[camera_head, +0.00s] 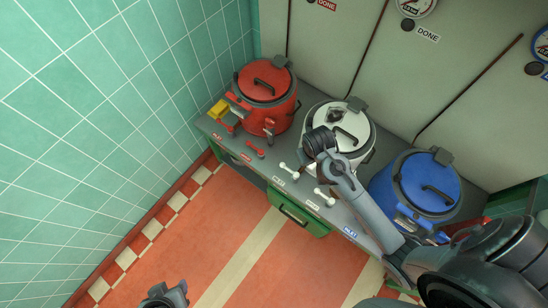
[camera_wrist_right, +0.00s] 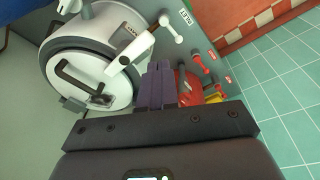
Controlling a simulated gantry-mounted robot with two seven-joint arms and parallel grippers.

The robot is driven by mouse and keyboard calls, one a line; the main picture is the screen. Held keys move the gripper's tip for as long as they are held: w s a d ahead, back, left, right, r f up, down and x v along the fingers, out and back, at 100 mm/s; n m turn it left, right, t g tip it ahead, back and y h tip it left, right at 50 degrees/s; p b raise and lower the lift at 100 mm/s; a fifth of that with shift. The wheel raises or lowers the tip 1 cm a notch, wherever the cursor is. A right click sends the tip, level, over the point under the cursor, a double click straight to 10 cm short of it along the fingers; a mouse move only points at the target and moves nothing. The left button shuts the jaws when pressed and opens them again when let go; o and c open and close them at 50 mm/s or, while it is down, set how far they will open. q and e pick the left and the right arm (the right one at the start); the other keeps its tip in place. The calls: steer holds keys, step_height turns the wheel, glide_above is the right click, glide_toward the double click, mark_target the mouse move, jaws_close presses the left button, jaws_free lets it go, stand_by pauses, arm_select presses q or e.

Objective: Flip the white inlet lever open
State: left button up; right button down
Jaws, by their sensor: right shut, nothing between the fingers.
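Two white levers stand on the counter's front edge in the head view, one on the left (camera_head: 287,172) and one on the right (camera_head: 325,196). Their small labels are too blurred to tell which is the inlet. One white lever (camera_wrist_right: 171,28) shows at the top of the right wrist view, beside a label. The white kettle (camera_head: 354,125) stands behind the levers. My right gripper (camera_wrist_right: 157,68) has its purple fingers shut and empty, beside a white arm-like part (camera_wrist_right: 130,52) of the kettle. My left gripper (camera_head: 165,295) is at the bottom edge of the head view, its fingers unclear.
A red kettle (camera_head: 265,82) stands left of the white one, with red levers (camera_head: 254,149) and a yellow item (camera_head: 218,108) nearby. A blue kettle (camera_head: 428,182) stands right, partly behind my right arm. The floor in front of the counter (camera_head: 235,228) is open.

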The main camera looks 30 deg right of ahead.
steer(key=w+d+f+m+g+y+b, duration=0.1)
steer(key=w+d+f+m+b, duration=0.1)
steer(key=w+b, duration=0.4)
steer(key=w+d+f+m+g+y+b, duration=0.1)
steer(key=w+d+f+m+b, duration=0.2)
steer(key=w+f+b, duration=0.3)
steer(key=w+d+f+m+g+y+b, duration=0.1)
steer(key=w+d+f+m+y+b, duration=0.1)
steer(key=w+b, duration=0.4)
steer(key=shift+w+d+f+m, duration=0.7)
steer(key=shift+d+f+m, duration=0.05)
steer(key=shift+f+m, duration=0.6)
steer(key=b, duration=0.6)
glide_toward(289, 170)
steer(key=w+f, duration=0.5)
steer(key=f, duration=0.1)
steer(key=shift+s+a+f, duration=0.2)
steer(key=shift+s+a, duration=0.05)
steer(key=shift+a, duration=0.05)
steer(key=shift+r, duration=0.1)
